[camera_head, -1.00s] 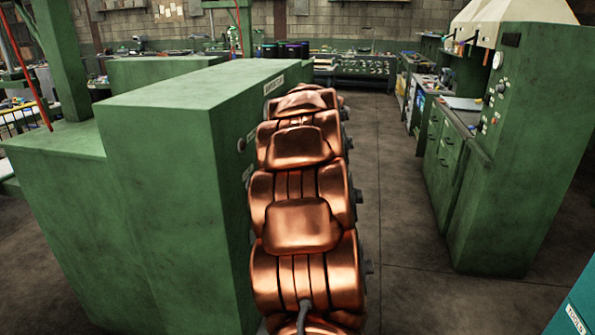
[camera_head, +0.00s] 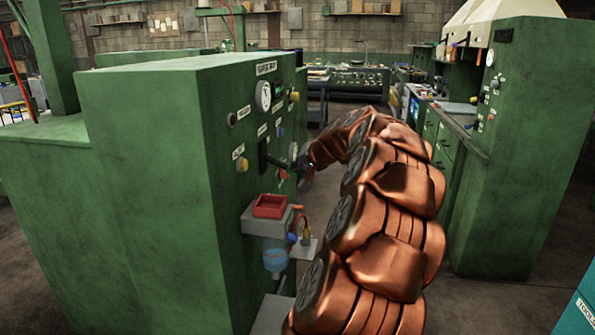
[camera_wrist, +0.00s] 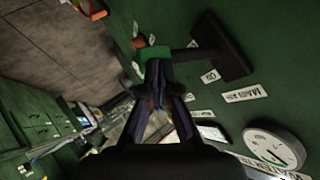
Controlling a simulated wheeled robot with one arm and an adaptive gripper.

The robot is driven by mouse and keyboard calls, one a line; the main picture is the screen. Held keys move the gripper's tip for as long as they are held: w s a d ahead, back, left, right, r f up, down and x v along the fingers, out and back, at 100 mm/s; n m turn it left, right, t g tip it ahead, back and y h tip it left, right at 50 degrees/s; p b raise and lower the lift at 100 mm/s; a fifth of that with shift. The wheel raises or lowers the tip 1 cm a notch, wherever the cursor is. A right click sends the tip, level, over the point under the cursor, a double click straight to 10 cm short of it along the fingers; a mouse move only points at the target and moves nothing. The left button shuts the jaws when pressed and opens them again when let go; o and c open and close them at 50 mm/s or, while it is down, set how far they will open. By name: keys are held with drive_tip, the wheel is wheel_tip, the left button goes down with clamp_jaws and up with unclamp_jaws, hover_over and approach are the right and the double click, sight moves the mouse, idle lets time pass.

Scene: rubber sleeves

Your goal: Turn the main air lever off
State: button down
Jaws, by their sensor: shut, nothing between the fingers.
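The main air lever (camera_head: 263,155) is a black handle on the front panel of the green machine in the head view. In the wrist view the black lever (camera_wrist: 222,52) has a wide bar and a thinner arm reaching left toward my fingertips. A white label reading "MAIN AIR" (camera_wrist: 245,93) is beside it, with a small label (camera_wrist: 210,76) nearby. My gripper (camera_wrist: 160,68) is shut and empty, its tips close to the thinner end of the lever. It also shows in the head view (camera_head: 303,163), right of the lever. I cannot tell whether they touch.
A round gauge (camera_head: 263,97) and several knobs share the panel. Below the lever, a red tray (camera_head: 270,205) and a clear blue-tinted bowl (camera_head: 275,259) stick out. A green cabinet (camera_head: 525,150) stands right, across an open floor aisle.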

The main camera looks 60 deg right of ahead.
drive_tip(key=shift+r, duration=0.25)
drive_tip(key=shift+r+p, duration=0.35)
drive_tip(key=shift+r, duration=0.35)
drive_tip(key=a+f+b+v, duration=0.1)
drive_tip(key=v, duration=1.2)
drive_tip(key=shift+s+r, duration=0.3)
drive_tip(key=shift+s, duration=0.1)
